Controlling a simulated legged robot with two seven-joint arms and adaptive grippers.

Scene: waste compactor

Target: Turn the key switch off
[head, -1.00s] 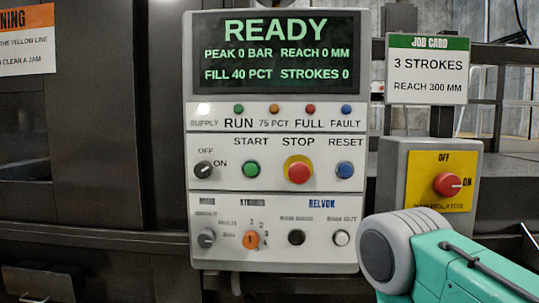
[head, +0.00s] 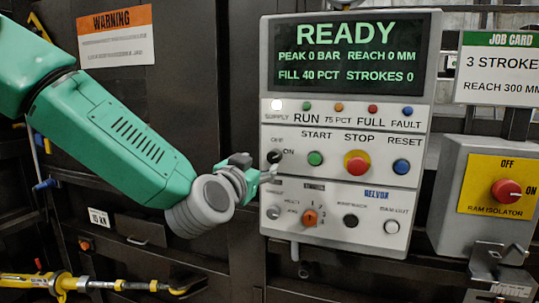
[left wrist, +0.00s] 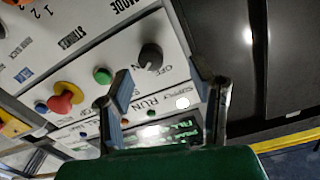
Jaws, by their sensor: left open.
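The key switch (head: 274,156) is a small dark round knob beside the OFF and ON marks on the left of the white control panel (head: 420,172). My left gripper (head: 256,172) is just left of and slightly below it, partly against the panel's left edge. In the left wrist view the dark knob (left wrist: 150,57) lies ahead of and between the two spread fingers (left wrist: 162,85), not held. Whether a finger touches the panel, I cannot tell. The knob's present pointing is unclear. My right gripper is not seen.
The READY screen (head: 350,52) is above, and the supply lamp (head: 277,105) is lit white. The ram isolator box (head: 455,205) stands at right.

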